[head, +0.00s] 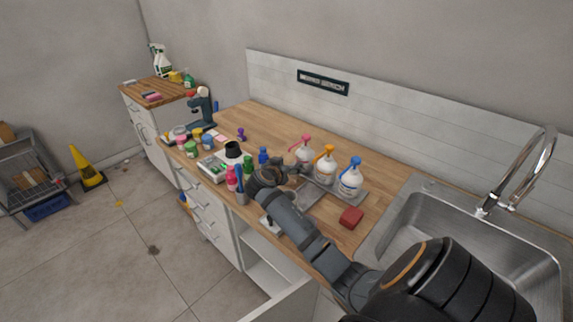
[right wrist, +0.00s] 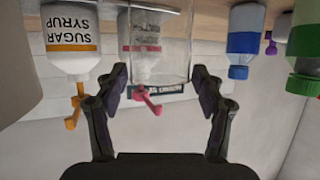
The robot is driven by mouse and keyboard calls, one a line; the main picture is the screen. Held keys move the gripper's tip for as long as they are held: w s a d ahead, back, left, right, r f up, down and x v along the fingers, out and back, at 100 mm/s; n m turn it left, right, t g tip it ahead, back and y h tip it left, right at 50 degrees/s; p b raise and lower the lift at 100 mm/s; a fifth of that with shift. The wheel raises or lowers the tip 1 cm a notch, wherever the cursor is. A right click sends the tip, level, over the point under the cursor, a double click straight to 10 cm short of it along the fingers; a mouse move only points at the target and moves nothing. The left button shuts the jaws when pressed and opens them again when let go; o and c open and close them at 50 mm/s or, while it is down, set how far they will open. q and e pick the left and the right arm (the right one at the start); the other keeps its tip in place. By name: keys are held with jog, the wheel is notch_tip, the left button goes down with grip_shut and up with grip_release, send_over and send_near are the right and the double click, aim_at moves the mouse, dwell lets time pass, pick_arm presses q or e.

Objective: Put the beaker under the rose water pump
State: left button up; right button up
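The clear glass beaker (right wrist: 176,62) shows in the right wrist view, which is upside down. My right gripper (right wrist: 161,82) has one finger at each side of it near its rim, and the fingers look closed against the glass. The beaker's base is outside the frame. The rose water pump appears to be the white bottle with the pink pump head (right wrist: 148,103), seen partly through the glass; in the head view it is the pink-topped bottle (head: 304,154). My right gripper (head: 290,172) is left of and in front of the pump bottles there. My left gripper is out of view.
A sugar syrup bottle with an orange pump (head: 325,168) and a blue-topped pump bottle (head: 350,182) stand beside it. A red sponge (head: 351,217) and the sink (head: 405,225) lie to the right. Blue (head: 263,155) and green (head: 248,164) bottles stand close left of my gripper.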

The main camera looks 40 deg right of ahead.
jog(key=shift+o, duration=1.1)
jog(key=shift+r, duration=0.15)
jog(key=shift+a+r, duration=0.1)
jog(key=shift+a, duration=0.15)
jog(key=b+v, duration=0.2)
jog(key=v, duration=0.9)
jog(key=shift+s+r, duration=0.25)
jog(key=shift+a, duration=0.15)
